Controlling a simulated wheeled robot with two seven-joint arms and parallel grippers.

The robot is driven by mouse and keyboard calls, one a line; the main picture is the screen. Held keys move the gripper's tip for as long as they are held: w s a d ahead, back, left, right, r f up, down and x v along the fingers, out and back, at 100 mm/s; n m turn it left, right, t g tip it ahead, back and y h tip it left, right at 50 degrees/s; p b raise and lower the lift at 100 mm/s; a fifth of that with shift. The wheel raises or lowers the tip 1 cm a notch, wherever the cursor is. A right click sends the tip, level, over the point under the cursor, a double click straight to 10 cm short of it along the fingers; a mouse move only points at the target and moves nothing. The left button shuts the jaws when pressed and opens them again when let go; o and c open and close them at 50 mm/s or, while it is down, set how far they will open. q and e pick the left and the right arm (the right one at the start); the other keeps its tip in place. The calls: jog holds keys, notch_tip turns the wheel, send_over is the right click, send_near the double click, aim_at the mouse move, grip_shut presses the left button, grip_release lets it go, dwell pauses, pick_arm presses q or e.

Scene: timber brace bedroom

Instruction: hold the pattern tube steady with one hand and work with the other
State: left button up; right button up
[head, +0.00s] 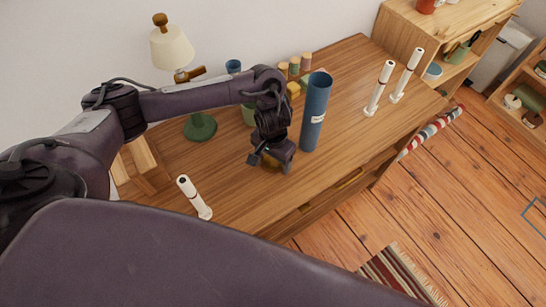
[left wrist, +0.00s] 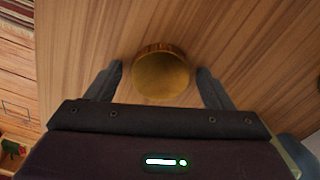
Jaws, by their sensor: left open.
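The pattern tube (head: 314,115) is a tall blue cylinder with a small white label, standing upright on the wooden desk (head: 240,195). My left gripper (head: 270,164) is low over the desk, just left of the tube and apart from it. In the left wrist view the left gripper (left wrist: 160,85) is open, with a round brass-coloured piece (left wrist: 161,75) between its fingers. This piece also shows partly hidden in the head view (head: 270,161). I cannot tell whether the fingers touch it. My right gripper is not in view.
A lamp with a green base (head: 200,127) stands behind my left arm. Small jars and blocks (head: 294,66) sit at the desk's back.

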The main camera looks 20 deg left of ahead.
aim_at(273, 161)
pick_arm(q)
notch_tip(273, 161, up, 12)
jog(key=p, duration=0.5)
